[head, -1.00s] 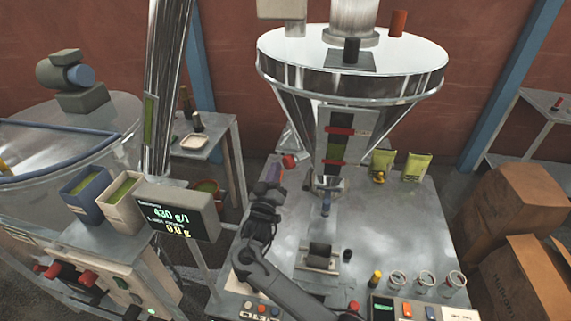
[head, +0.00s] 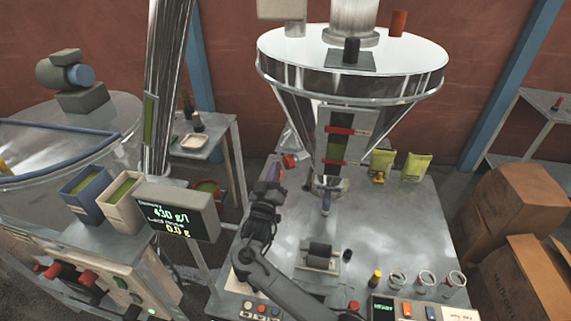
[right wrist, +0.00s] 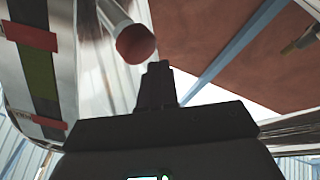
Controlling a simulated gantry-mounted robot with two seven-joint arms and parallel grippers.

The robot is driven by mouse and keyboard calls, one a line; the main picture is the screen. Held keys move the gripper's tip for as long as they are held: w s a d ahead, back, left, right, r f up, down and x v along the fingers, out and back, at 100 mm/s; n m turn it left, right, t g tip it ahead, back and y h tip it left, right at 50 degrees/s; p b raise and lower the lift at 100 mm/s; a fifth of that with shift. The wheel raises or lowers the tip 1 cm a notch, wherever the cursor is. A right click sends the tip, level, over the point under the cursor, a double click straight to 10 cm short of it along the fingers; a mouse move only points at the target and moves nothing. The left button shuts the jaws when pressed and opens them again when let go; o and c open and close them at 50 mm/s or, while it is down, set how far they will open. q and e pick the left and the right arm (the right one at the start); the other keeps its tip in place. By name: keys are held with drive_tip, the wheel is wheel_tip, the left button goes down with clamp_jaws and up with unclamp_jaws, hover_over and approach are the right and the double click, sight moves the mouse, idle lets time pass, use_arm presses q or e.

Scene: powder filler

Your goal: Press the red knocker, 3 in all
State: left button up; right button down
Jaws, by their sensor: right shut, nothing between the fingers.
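The red knocker (head: 289,160) is a small red-capped cylinder on the left side of the hopper's lower cone. In the right wrist view its round red end (right wrist: 135,44) faces me, above and a little left of my fingers. My right gripper (head: 275,171) is just left of and below the knocker in the head view. In the right wrist view its dark fingers (right wrist: 156,84) are shut and empty. A gap shows between fingertips and red end there, though depth is hard to judge. My left gripper is not in view.
The steel hopper (head: 350,85) stands over the metal worktable (head: 400,225). A roller tray (head: 318,260) sits in front of its spout. Green pouches (head: 417,167) stand at the back right. A display (head: 178,217) stands left of my right arm.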

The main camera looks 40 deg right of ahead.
drive_tip(key=shift+d, duration=0.15)
idle(0.5)
drive_tip(key=shift+s+d, duration=0.1)
drive_tip(key=shift+d, duration=0.2)
drive_tip(key=shift+s+d+p, duration=0.2)
drive_tip(key=shift+d+p, duration=0.3)
drive_tip(key=shift+d, duration=0.45)
idle(1.2)
drive_tip(key=shift+a, duration=0.15)
drive_tip(key=shift+w+a, duration=0.15)
drive_tip(key=shift+a, duration=0.5)
drive_tip(key=shift+w+a, duration=0.15)
drive_tip(key=shift+a, duration=0.45)
drive_tip(key=shift+a, duration=0.15)
drive_tip(key=shift+w+a+b, duration=0.25)
drive_tip(key=shift+a, duration=0.9)
drive_tip(key=shift+w+a+b, duration=0.25)
drive_tip(key=shift+a, duration=0.9)
idle(0.6)
